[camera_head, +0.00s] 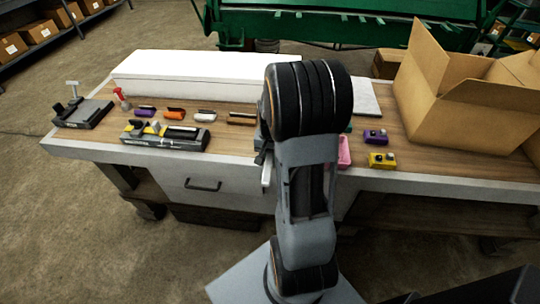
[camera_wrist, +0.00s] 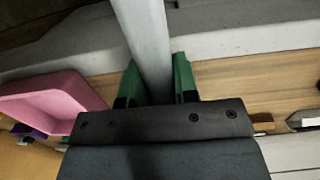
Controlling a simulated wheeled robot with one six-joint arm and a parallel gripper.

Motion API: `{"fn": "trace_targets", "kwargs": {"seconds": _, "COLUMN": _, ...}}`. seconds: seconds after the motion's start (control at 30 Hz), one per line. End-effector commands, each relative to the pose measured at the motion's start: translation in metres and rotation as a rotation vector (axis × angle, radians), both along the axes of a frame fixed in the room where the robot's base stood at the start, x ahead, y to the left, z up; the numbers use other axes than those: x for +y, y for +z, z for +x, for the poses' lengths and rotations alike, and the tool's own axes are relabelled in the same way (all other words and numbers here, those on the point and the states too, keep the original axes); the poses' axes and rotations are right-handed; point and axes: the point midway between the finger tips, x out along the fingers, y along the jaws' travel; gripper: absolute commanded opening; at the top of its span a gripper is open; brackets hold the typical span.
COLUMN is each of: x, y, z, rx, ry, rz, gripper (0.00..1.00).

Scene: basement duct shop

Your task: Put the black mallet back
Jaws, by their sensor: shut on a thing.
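My gripper (camera_wrist: 158,85) has green fingers shut on a pale grey handle (camera_wrist: 145,35), which I take to be the black mallet's. The handle runs from between the fingers out across the bench's front edge. No black mallet head can be made out in the wrist view. In the head view my arm hides the gripper; a pale bar (camera_head: 267,172) shows just left of the arm, before the bench front. A dark grey stand (camera_head: 82,113) with an upright pale piece is at the bench's left end. A grey holder (camera_head: 165,136) with black and yellow parts lies right of it.
The wooden bench (camera_head: 80,140) bears a row of small coloured tools and a long white box (camera_head: 185,70). Right of my arm are a pink tray (camera_head: 344,152), a purple block (camera_head: 375,136), a yellow block (camera_head: 382,160) and a large open carton (camera_head: 460,100).

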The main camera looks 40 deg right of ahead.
Motion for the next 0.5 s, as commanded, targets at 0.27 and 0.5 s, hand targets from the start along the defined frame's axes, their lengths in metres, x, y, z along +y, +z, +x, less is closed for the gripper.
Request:
{"fn": "trace_targets", "kwargs": {"seconds": 0.27, "x": -0.0001, "y": -0.0039, "z": 0.0004, "rx": -0.001, "ry": 0.000, "rz": -0.001, "gripper": 0.04}}
{"fn": "trace_targets", "kwargs": {"seconds": 0.5, "x": 0.0000, "y": -0.0028, "z": 0.0001, "rx": 0.000, "ry": 0.000, "rz": 0.000, "gripper": 0.50}}
